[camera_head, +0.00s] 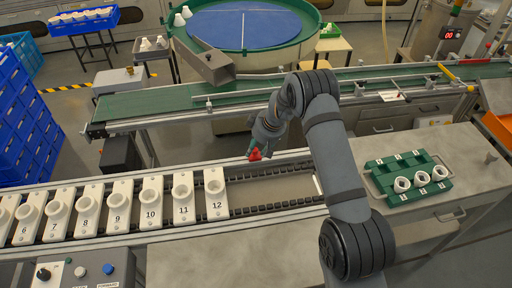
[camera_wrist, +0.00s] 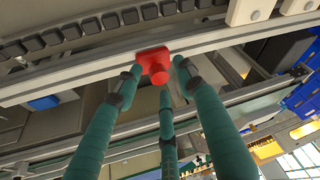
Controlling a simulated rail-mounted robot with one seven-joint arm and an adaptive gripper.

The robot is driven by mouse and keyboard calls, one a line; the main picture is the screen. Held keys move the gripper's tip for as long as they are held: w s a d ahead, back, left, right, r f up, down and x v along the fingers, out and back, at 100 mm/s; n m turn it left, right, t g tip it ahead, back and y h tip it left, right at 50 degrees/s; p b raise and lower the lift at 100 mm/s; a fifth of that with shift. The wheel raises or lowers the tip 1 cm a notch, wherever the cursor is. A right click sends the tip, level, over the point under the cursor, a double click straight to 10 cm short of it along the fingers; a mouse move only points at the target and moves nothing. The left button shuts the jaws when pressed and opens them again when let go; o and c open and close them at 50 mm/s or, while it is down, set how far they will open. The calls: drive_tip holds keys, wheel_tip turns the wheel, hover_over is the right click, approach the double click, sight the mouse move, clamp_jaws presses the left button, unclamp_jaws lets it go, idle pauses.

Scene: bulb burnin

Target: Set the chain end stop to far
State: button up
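The red chain end stop (camera_head: 254,155) sits on the far rail of the chain track, just right of the plate numbered 12. In the wrist view the stop (camera_wrist: 153,62) is a red block with a round knob, on the pale metal rail. My gripper (camera_head: 251,147) reaches down to it from the far side. In the wrist view its green fingers (camera_wrist: 157,74) stand around the stop, one at each side and one below the knob. The side fingertips are very close to the block; I cannot tell whether they press on it.
Numbered white plates with sockets (camera_head: 150,203) fill the track to the left; the track (camera_head: 270,190) right of plate 12 is empty. A green conveyor (camera_head: 240,96) runs behind. A green tray (camera_head: 408,178) with white rings stands on the right bench. A button box (camera_head: 75,272) is front left.

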drive_tip(key=shift+c, duration=1.3)
drive_tip(key=c, duration=0.5)
clamp_jaws()
drive_tip(key=shift+a+r, duration=0.15)
